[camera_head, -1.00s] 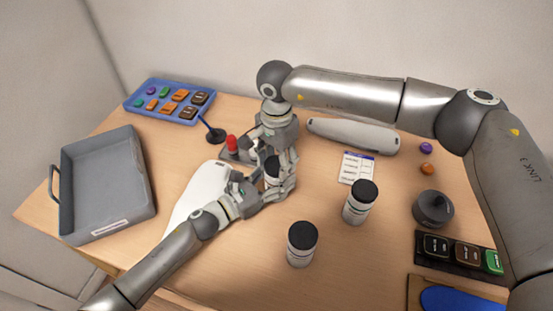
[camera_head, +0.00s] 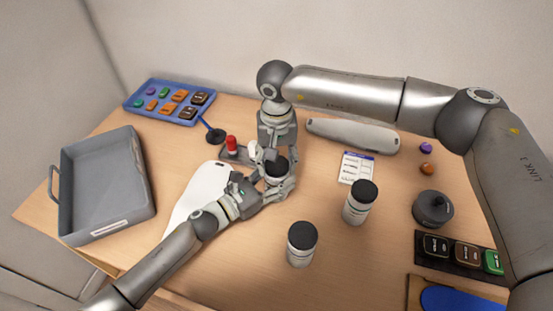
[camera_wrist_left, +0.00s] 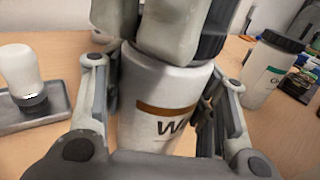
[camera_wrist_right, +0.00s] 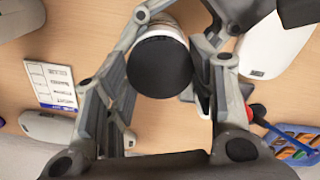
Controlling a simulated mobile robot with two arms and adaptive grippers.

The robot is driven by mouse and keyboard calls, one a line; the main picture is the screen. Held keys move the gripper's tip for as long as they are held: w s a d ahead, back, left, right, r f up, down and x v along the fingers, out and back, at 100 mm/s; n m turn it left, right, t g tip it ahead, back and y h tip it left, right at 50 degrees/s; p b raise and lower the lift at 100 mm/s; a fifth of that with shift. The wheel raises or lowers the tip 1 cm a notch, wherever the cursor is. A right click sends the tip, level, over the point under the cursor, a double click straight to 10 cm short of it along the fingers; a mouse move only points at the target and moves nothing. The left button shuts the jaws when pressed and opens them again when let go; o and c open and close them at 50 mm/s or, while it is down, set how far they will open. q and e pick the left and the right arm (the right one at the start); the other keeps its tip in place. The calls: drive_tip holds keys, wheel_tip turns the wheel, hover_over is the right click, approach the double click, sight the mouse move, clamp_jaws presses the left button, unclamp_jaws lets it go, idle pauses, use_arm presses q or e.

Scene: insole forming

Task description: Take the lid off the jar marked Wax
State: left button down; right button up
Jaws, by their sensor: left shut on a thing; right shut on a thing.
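The white jar marked with a W (camera_wrist_left: 165,120), the rest of its word hidden, has a brown band and a black lid (camera_head: 276,167). My left gripper (camera_head: 272,190) is shut on the jar's body, with a finger on each side in the left wrist view. My right gripper (camera_head: 277,168) comes from above and is shut on the lid. In the right wrist view the round black lid (camera_wrist_right: 159,66) lies between its fingers. The lid still sits on the jar, which looks upright. Fingers hide much of the jar's rim.
Two other black-lidded white jars stand in front (camera_head: 301,244) and to the right (camera_head: 358,203). A grey tray (camera_head: 142,205) is at left, a blue tray (camera_head: 133,103) behind. A red-topped tool (camera_head: 231,144) stands close behind the grippers. A white insole-like form (camera_head: 196,192) lies beside my left arm.

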sight(277, 164)
drive_tip(key=shift+r, duration=0.2)
drive_tip(key=shift+r, duration=0.9)
drive_tip(key=shift+r, duration=2)
use_arm(q)
drive_tip(key=c, duration=0.5)
unclamp_jaws()
